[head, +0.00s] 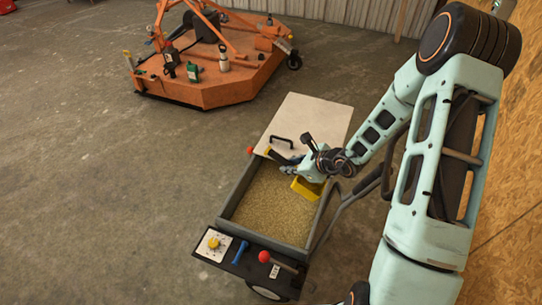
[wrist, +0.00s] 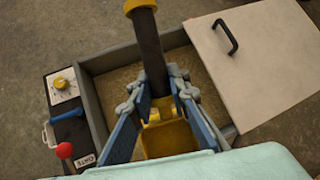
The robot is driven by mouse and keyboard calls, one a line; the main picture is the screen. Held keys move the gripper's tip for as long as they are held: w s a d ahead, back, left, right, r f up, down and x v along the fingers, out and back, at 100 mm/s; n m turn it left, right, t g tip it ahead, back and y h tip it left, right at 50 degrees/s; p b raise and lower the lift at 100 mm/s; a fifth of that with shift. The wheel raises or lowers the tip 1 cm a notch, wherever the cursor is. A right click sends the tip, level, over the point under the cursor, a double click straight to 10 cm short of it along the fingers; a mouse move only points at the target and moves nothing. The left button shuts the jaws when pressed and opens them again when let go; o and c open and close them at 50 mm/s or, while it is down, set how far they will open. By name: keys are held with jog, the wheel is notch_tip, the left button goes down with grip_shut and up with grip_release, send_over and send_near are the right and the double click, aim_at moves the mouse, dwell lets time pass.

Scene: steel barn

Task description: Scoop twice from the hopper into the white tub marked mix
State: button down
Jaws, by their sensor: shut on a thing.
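The hopper (head: 232,193) is a grey open-topped bin of golden grain, its pale lid (head: 312,118) slid back over the far end. My gripper (head: 289,160) is over the far right part of the opening. It is shut on the scoop, which has a yellow bowl (head: 307,188) and a dark handle. In the wrist view the handle (wrist: 149,50) with its yellow end stands between the blue fingers (wrist: 158,93), with the bowl (wrist: 167,135) below. I cannot tell whether the bowl touches the grain. No tub marked mix is recognisable in either view.
A dark panel at the hopper's near end carries a yellow dial (head: 213,243), a blue handle (head: 239,253) and a red-knobbed lever (head: 265,257). An orange mower deck (head: 210,88) with bottles on it stands at the back. Concrete floor left of the hopper is clear.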

jog(key=w+a+f+n+y, duration=0.1)
jog(key=w+a+f, duration=0.1)
jog(key=w+a, duration=0.25)
notch_tip(320, 180, down, 27)
jog(key=b, duration=2.1)
jog(key=shift+s+a, duration=0.2)
jog(key=shift+a, duration=0.25)
jog(key=shift+f+b, duration=0.35)
jog(key=shift+b, duration=0.45)
dwell(1.4)
